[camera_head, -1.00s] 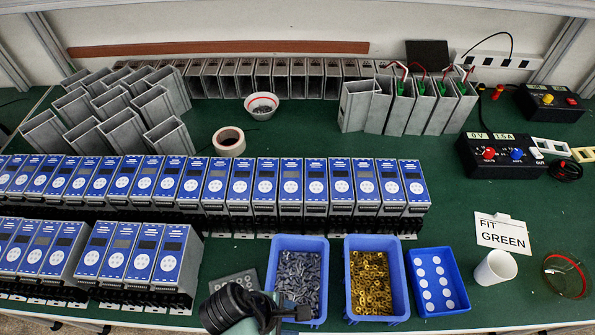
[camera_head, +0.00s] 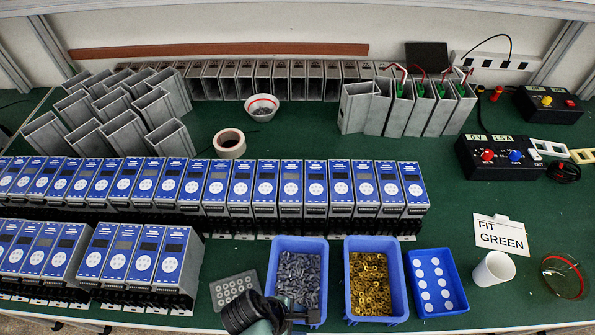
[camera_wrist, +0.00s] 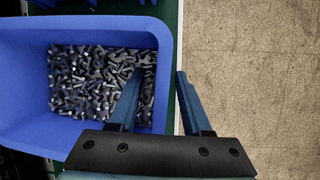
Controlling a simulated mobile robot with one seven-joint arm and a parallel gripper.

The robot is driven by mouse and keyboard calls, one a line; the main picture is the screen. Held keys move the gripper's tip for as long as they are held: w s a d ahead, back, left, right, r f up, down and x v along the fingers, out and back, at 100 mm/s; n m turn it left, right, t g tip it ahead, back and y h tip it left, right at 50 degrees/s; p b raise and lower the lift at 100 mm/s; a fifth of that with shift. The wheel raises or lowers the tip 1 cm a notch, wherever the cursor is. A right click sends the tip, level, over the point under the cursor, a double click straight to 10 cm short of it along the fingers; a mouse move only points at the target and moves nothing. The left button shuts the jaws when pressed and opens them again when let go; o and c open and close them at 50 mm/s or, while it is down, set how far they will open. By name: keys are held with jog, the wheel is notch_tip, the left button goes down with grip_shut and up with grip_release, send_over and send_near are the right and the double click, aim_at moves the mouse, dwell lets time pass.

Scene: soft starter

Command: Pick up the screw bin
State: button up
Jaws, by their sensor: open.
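The screw bin is a blue open box (camera_wrist: 25,90) full of grey screws, in the left half of the wrist view. In the head view, the screw bin (camera_head: 299,240) stands at the table's front, left of a like bin of brass parts. My gripper (camera_wrist: 160,75) is open with its two fingers apart. In the wrist view, its left finger overlaps the inside of the bin and its right finger is outside, with the bin's right wall between them. I cannot tell whether either finger touches the wall. My wrist hides the bin's front left corner in the head view.
The blue bin of brass parts (camera_head: 349,283) stands close on the right, then a shallow blue tray of white discs (camera_head: 460,306). A grey plate with holes (camera_head: 234,288) lies to the left. Rows of blue-faced units (camera_head: 240,187) stand behind. Floor (camera_wrist: 255,60) shows beyond the table edge.

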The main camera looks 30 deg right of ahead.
grip_shut()
dwell(1.3)
